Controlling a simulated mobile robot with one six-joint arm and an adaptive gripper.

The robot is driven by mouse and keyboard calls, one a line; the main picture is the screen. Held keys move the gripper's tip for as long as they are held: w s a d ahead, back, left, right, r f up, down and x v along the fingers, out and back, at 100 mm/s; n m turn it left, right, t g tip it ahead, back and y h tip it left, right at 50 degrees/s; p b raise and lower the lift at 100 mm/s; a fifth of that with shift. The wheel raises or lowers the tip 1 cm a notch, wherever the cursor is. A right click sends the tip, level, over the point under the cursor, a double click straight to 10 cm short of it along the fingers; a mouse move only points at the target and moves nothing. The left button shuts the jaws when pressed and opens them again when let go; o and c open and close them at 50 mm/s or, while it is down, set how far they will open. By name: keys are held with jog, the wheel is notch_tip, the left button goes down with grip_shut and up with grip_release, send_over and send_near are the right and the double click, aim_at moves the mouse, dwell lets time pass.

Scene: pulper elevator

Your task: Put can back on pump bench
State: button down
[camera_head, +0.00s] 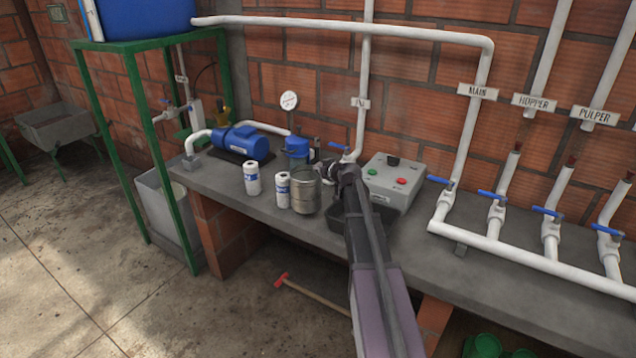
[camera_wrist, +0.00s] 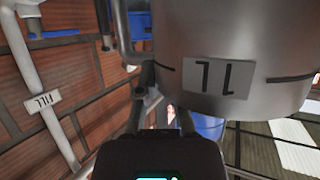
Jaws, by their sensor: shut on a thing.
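The metal can (camera_head: 306,192) is a grey cylinder above the front part of the pump bench (camera_head: 238,192). It looks upright, and I cannot tell whether its base touches the bench. My gripper (camera_head: 335,172) is at the can's right side and shut on it. In the wrist view the can (camera_wrist: 225,45) fills the upper right, with a label that looks like "1L" upside down. The fingers (camera_wrist: 160,105) reach toward its side; the exact grip point is partly hidden.
Two white bottles (camera_head: 252,178) (camera_head: 283,190) stand left of the can. Behind are a blue pump (camera_head: 240,143) and a blue filter (camera_head: 297,150). A control box (camera_head: 392,180) and a dark tray (camera_head: 377,214) are at the right. Bare bench lies at the left front.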

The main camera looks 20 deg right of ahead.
aim_at(320, 180)
notch_tip(320, 180, down, 4)
jog(key=b, duration=0.4)
jog(key=shift+f+b, duration=0.25)
jog(key=shift+b, duration=0.05)
dwell(0.4)
jog(key=c, duration=0.8)
grip_release()
jog(key=shift+f, duration=0.1)
jog(key=shift+s+r+p, duration=0.3)
jog(key=shift+s+r, duration=0.05)
jog(key=shift+s, duration=0.15)
jog(key=p+v, duration=0.4)
jog(key=v, duration=0.7)
